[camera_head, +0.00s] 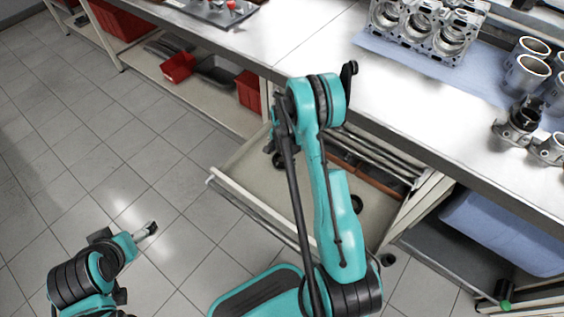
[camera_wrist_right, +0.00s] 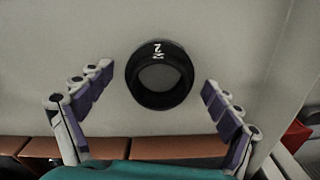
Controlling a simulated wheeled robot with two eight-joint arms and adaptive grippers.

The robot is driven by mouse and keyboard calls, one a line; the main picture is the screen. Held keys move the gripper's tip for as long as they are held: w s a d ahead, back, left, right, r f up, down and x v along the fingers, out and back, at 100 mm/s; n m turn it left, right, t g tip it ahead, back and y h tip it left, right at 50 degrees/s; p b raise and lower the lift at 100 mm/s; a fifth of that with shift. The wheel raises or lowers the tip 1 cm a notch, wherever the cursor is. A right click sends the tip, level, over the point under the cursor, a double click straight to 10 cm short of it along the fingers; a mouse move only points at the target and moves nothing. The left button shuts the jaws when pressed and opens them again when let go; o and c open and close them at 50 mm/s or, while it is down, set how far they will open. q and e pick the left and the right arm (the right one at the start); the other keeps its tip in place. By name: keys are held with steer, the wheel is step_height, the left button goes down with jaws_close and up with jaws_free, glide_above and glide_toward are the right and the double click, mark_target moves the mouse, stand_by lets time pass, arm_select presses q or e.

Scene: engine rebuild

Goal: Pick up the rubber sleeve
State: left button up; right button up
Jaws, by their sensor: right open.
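The rubber sleeve (camera_wrist_right: 160,101), a black ring with a white mark on its rim, lies on the pale floor of a drawer in the right wrist view. My right gripper (camera_wrist_right: 157,78) is open, with its purple-padded fingers apart on the left and right of the sleeve and the sleeve between their tips in the picture. I cannot tell the height left between them. In the head view my right arm hides most of this gripper. My left arm is at the lower left of the head view, away from the bench; its jaws are not clear.
The open drawer (camera_head: 228,191) sticks out under the metal workbench (camera_head: 290,40). Reddish-brown boxes (camera_wrist_right: 175,147) line one side of the drawer. An engine block (camera_head: 425,30) and several metal cylinders stand on the bench. Red bins (camera_head: 179,67) sit on the lower shelf. The tiled floor at left is clear.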

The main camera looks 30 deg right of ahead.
steer(key=shift+r, duration=0.15)
steer(key=c, duration=1.3)
steer(key=shift+o, duration=0.2)
steer(key=shift+r, duration=0.1)
